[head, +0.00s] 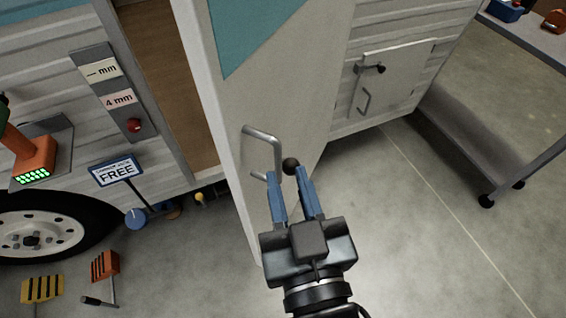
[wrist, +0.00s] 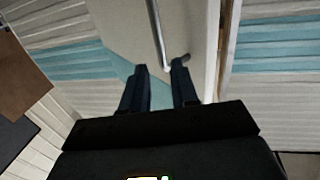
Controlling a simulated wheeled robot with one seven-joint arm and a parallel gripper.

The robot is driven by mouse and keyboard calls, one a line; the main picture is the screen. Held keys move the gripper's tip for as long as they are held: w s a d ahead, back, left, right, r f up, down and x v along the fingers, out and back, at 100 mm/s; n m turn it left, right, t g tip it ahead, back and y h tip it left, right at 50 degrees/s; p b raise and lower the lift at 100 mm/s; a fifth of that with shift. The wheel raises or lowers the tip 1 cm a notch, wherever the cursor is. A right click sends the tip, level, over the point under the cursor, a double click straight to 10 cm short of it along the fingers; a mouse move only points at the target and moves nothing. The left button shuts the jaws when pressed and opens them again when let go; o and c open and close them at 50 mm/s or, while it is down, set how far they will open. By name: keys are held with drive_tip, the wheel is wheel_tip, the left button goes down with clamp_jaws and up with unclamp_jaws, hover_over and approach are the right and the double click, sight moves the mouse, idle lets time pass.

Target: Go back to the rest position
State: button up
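My gripper (head: 288,177) is in front of the camper door (head: 235,95), its two blue fingers apart with nothing held between them. The door stands ajar. Its grey bar handle (head: 265,137) is just beyond the fingertips, with its lower end close to the left finger. A dark round knob (head: 290,166) shows by the right fingertip. In the wrist view my gripper (wrist: 159,67) also has its fingers apart, and the handle (wrist: 156,35) shows between and beyond them. I cannot tell whether a finger touches the handle or knob.
A wheeled cart (head: 480,165) stands at the right. At the left are a FREE sign (head: 117,171), the camper's wheel (head: 35,235), and orange (head: 105,266) and yellow striped blocks (head: 42,290) on the floor. The floor at the lower right is clear.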

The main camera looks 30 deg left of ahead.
drive_tip(key=shift+s+d, duration=0.5)
drive_tip(key=shift+s, duration=0.05)
drive_tip(key=s+d+f+m+t+h, duration=0.1)
drive_tip(key=s+d+f+m+h, duration=0.2)
drive_tip(key=d, duration=0.6)
drive_tip(key=s+d+f+m+h, duration=0.15)
drive_tip(key=s+d+f, duration=0.25)
drive_tip(key=d, duration=0.5)
drive_tip(key=s+d+r+m+h, duration=0.2)
drive_tip(key=s+d+h, duration=0.4)
drive_tip(key=s+d, duration=0.5)
drive_tip(key=shift+s+d+m, duration=0.4)
drive_tip(key=shift+s+m, duration=0.15)
drive_tip(key=shift+s, duration=0.45)
drive_tip(key=shift+h, duration=0.25)
